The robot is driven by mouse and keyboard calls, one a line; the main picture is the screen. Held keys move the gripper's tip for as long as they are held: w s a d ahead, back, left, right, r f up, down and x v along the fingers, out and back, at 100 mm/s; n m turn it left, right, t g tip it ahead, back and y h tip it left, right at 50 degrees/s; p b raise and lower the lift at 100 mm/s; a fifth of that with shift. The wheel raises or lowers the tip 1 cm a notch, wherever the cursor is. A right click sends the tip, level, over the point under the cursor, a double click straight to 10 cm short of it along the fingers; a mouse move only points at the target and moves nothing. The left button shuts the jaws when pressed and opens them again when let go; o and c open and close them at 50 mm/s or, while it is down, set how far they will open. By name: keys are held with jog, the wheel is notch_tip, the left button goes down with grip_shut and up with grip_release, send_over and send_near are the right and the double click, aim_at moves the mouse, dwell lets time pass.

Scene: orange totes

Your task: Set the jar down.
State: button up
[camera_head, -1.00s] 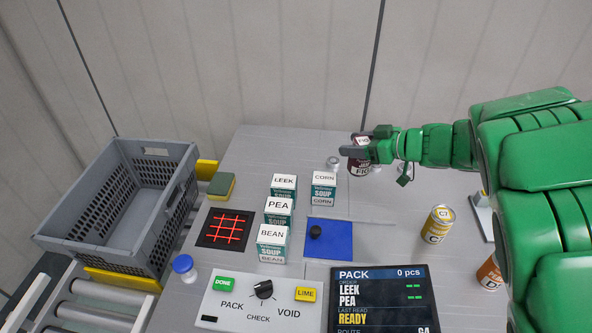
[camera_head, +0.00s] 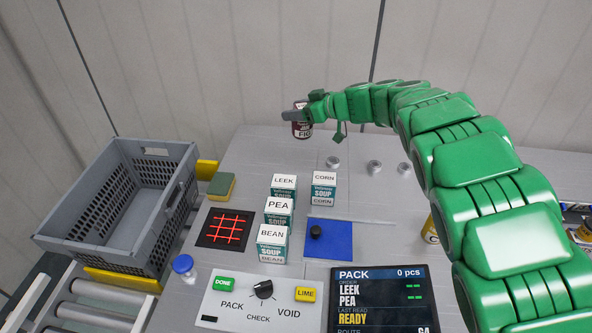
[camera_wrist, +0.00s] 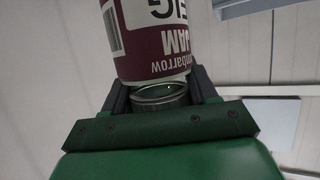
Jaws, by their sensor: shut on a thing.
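The jar (camera_head: 302,123) is dark red with a white label reading FIG. My gripper (camera_head: 302,112) is shut on it and holds it up near the back edge of the grey table. In the wrist view the jar (camera_wrist: 155,45) fills the upper middle, its label upside down, with the jaws of my gripper (camera_wrist: 160,88) on either side of its lid end. In the head view part of the jar is hidden behind my gripper.
Soup boxes, among them the PEA box (camera_head: 278,212), stand mid-table by a blue mat (camera_head: 335,240). Small grey discs (camera_head: 374,167) sit at the back. A grey crate (camera_head: 110,210) is at left. The back-left tabletop (camera_head: 255,150) is clear.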

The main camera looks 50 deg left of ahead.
jog(key=shift+s+a+r, duration=0.15)
jog(key=shift+s+a, duration=0.05)
jog(key=shift+a, duration=0.3)
jog(key=shift+s+a+r, duration=0.15)
jog(key=shift+s+a, duration=0.05)
jog(key=shift+a, duration=0.3)
jog(key=shift+f, duration=7.5)
jog(key=shift+f, duration=0.15)
jog(key=o, duration=1.5)
jog(key=shift+c, duration=0.2)
jog(key=shift+w+d+r, duration=0.1)
jog(key=shift+d+r, duration=0.05)
jog(key=shift+r, duration=0.05)
jog(key=v, duration=1.1)
jog(key=shift+w+d, duration=0.15)
jog(key=shift+d, duration=0.15)
jog(key=shift+r, duration=0.1)
